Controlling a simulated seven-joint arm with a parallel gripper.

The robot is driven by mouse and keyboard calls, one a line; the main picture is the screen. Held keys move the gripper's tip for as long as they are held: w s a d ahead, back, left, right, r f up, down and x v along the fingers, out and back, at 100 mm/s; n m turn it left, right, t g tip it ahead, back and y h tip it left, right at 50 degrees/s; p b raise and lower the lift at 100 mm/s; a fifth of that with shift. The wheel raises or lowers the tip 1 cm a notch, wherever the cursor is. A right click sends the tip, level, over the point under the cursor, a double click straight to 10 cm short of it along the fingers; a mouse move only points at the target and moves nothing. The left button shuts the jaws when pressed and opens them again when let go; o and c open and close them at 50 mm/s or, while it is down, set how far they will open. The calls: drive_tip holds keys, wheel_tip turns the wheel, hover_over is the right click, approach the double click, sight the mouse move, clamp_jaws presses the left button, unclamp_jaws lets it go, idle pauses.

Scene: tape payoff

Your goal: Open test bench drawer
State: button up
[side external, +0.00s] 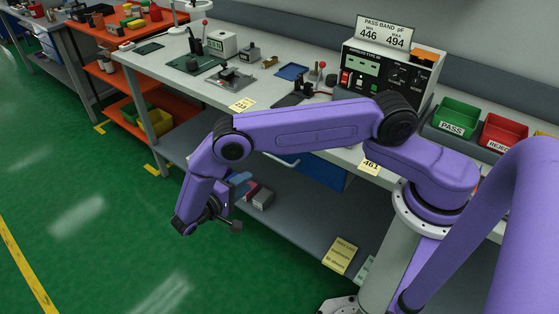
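The test bench (215,98) is a long grey workbench. Its blue drawer (325,172) hangs under the bench top, behind my purple arm. My arm covers the upper left part of the drawer, and I cannot tell whether the drawer is shut or slightly out. A grey handle-like part shows at its left. My gripper (233,225) hangs in front of the bench, below and left of the drawer, and appears apart from it. Its fingers are dark and too small to tell open from shut.
A meter (385,75) and green PASS bin (456,117) and red reject bin (503,133) stand on the bench. A lower shelf (300,225) holds small boxes and a yellow booklet (340,255). An orange rack (130,90) stands at left. The green floor in front is clear.

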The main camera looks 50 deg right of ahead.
sight(280, 161)
drive_tip(key=x, duration=1.7)
drive_tip(key=shift+d, duration=0.1)
clamp_jaws()
